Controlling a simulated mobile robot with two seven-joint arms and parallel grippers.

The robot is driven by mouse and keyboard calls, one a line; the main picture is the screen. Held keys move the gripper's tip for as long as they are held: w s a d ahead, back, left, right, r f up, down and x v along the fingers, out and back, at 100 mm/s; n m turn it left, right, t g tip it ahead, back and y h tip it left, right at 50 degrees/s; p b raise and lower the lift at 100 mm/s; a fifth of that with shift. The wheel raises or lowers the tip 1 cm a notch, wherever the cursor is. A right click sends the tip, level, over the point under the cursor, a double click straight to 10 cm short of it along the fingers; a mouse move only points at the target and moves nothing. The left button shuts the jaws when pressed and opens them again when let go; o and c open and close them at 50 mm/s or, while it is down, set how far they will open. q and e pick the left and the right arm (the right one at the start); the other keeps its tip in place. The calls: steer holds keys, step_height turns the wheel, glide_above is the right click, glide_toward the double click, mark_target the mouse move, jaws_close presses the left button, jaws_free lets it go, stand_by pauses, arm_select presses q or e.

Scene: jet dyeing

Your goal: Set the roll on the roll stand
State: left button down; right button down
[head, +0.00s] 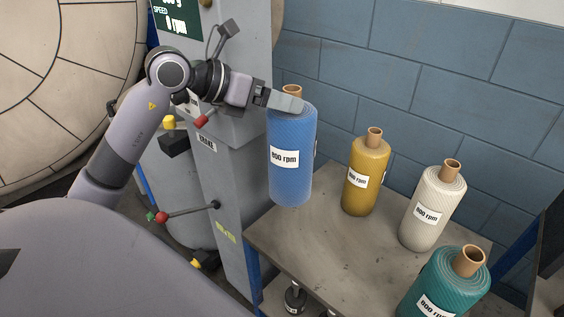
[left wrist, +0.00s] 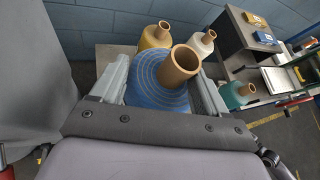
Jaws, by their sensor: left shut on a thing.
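The blue roll (head: 291,160), labelled 800 rpm with a brown core, is upright at the back left of a grey-topped stand (head: 300,245). My left gripper (head: 286,102) is shut on the top of this roll, its fingers on either side of the core. In the left wrist view, the roll's top (left wrist: 155,85) sits between both fingers of the gripper (left wrist: 163,92). I cannot tell whether the roll's base touches the stand. My right gripper is not in view.
A yellow roll (head: 366,178), a white roll (head: 432,210) and a teal roll (head: 445,285) stand upright on the grey top, right of the blue one. A grey machine column with knobbed levers (head: 215,170) is close on the left. A blue block wall (head: 430,80) is behind.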

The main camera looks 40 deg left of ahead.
mark_target(278, 161)
arm_select(q)
step_height(278, 161, down, 14)
steer(key=shift+f, duration=0.1)
stand_by(0.4)
steer(key=shift+f, duration=0.15)
jaws_free()
steer(key=b+v, duration=0.1)
steer(key=v, duration=1.1)
steer(key=shift+b, duration=0.3)
